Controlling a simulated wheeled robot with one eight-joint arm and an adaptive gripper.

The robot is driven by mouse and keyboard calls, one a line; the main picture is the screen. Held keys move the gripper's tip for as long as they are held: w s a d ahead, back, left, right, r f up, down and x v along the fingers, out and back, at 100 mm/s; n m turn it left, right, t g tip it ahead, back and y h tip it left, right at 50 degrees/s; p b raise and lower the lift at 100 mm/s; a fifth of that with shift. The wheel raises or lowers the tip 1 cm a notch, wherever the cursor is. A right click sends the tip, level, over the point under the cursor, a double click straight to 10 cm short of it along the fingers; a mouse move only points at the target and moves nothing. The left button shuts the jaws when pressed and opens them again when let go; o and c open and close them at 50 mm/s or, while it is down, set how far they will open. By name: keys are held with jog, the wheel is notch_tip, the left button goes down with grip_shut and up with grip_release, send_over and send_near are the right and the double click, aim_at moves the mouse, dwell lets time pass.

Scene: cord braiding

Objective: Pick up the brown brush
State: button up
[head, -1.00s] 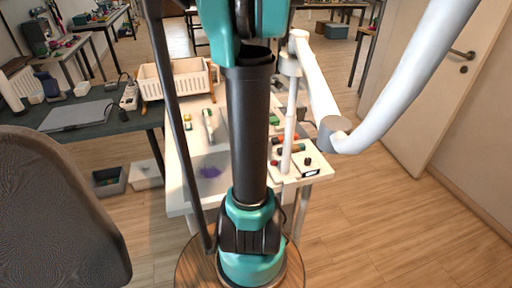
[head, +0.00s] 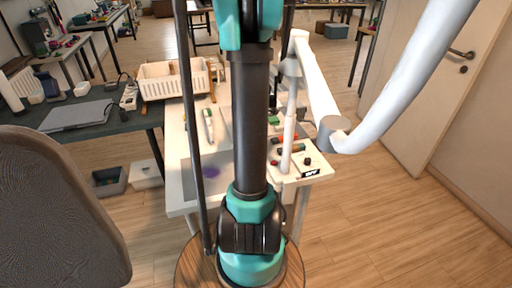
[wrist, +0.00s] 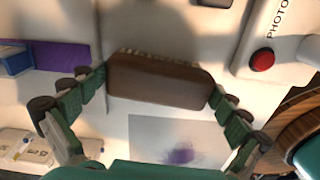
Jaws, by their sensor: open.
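The brown brush (wrist: 158,82) lies on the white table top in the middle of the wrist view, its long side across the picture. A pale bristle edge shows along its far side. My gripper (wrist: 160,88) is open, with one green finger at each end of the brush. The fingertips are close to the ends; I cannot tell whether they touch. In the head view I cannot make out the brush, and my arm covers the middle of the table (head: 178,190).
A white device with a red button (wrist: 262,60) is at the right. A blue box (wrist: 15,60) and a purple item (wrist: 62,56) are at the left. A grey sheet with a purple stain (wrist: 150,135) lies nearer. A white basket (head: 165,85) stands behind in the head view.

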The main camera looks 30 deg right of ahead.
jog(key=shift+f, duration=0.1)
jog(key=c, duration=0.9)
jog(key=shift+o, duration=0.2)
notch_tip(320, 180, up, 20)
dwell(0.4)
